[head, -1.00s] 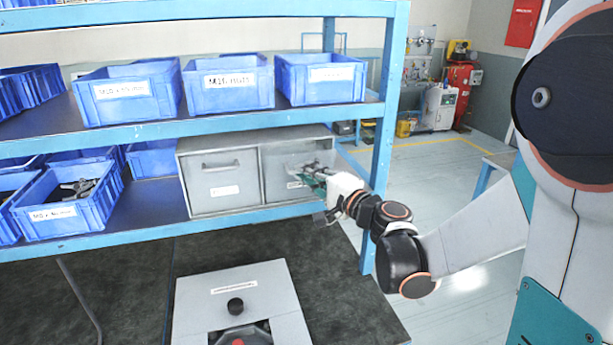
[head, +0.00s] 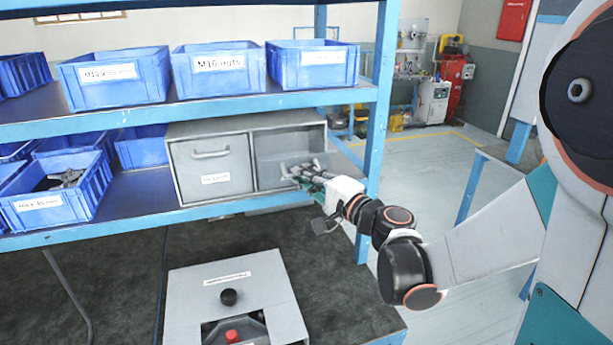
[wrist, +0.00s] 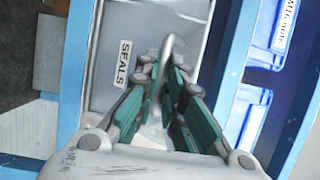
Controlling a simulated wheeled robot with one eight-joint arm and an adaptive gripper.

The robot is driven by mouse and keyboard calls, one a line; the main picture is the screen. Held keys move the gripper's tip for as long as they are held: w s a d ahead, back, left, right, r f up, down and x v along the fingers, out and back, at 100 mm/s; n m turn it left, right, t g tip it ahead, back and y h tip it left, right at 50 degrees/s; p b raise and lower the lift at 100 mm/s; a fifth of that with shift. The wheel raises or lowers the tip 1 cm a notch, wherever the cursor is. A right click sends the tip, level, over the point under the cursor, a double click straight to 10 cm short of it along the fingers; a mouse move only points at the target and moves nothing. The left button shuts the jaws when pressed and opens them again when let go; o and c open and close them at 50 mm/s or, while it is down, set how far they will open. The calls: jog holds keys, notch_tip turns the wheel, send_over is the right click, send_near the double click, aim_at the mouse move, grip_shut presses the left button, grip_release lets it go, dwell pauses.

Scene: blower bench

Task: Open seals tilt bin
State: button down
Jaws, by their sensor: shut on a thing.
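A grey two-bin cabinet (head: 212,128) stands on the shelf. Its left bin front (head: 212,180) is closed, with a bar handle and a white label. The right-hand seals bin (head: 268,172) shows a recess above its front, which appears tilted out; my gripper (head: 303,172) partly hides it. In the wrist view, the grey seals bin front (wrist: 112,28) carries a label reading SEALS. My gripper (wrist: 168,92) has its green-padded fingers shut on the metal handle (wrist: 167,50) beside that label. The amount of tilt is hard to tell.
Blue bins line the upper shelf, including one marked M16 nuts (head: 218,75). Another blue bin (head: 58,200) holds metal parts at lower left. A blue shelf post (head: 375,150) stands close to my arm. A grey box (head: 237,290) with a black knob sits below.

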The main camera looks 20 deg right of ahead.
jog(key=c, duration=1.7)
grip_release()
jog(key=shift+w+f, duration=0.1)
jog(key=shift+w, duration=0.15)
jog(key=shift+s, duration=0.1)
jog(key=v, duration=1.2)
jog(key=shift+s, duration=0.1)
